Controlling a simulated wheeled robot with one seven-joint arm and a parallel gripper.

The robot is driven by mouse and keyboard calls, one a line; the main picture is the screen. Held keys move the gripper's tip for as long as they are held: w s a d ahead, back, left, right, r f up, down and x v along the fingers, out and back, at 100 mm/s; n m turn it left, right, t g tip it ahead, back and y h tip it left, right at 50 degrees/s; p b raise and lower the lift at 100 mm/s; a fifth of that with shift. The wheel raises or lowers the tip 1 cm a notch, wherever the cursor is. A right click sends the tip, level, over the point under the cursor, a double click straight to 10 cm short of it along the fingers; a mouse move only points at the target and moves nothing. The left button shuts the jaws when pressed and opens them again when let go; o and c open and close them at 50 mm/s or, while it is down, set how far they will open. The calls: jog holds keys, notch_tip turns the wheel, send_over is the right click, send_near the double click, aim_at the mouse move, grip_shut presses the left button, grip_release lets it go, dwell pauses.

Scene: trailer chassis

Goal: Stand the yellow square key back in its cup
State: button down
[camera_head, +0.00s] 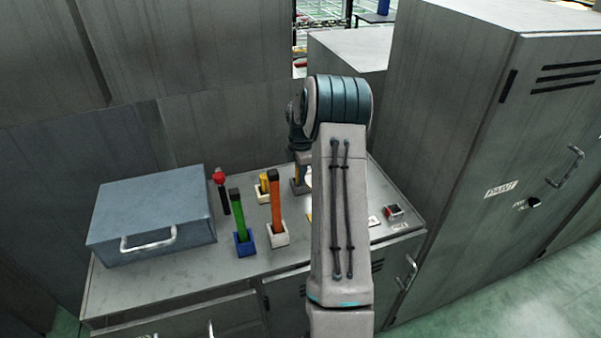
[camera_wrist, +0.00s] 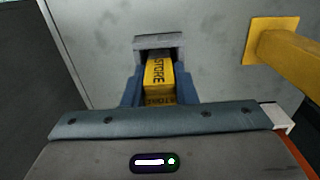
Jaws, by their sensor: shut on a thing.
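The yellow square key (camera_wrist: 158,74), marked "STORE", is between the fingers of my gripper (camera_wrist: 146,92) in the wrist view. My gripper is shut on it. The key's far end meets a grey square cup (camera_wrist: 158,41), whose rim shows around it; how deep it sits inside cannot be told. In the head view the grey cup (camera_head: 299,187) stands on the cabinet top behind my arm, with a little of the yellow key (camera_head: 296,173) above it. My arm hides most of my gripper there.
A second yellow piece (camera_head: 264,183) stands left of the grey cup and shows close by in the wrist view (camera_wrist: 285,48). An orange key (camera_head: 275,200) and a green key (camera_head: 238,215) stand in cups nearer. A blue-grey box (camera_head: 150,212) fills the left; a tall cabinet (camera_head: 480,140) is right.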

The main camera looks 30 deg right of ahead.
jog(key=c, duration=1.2)
grip_release()
jog(key=shift+f, duration=0.1)
jog(key=shift+o, duration=0.2)
notch_tip(320, 180, up, 12)
jog(key=b, duration=0.1)
jog(key=shift+r, duration=0.2)
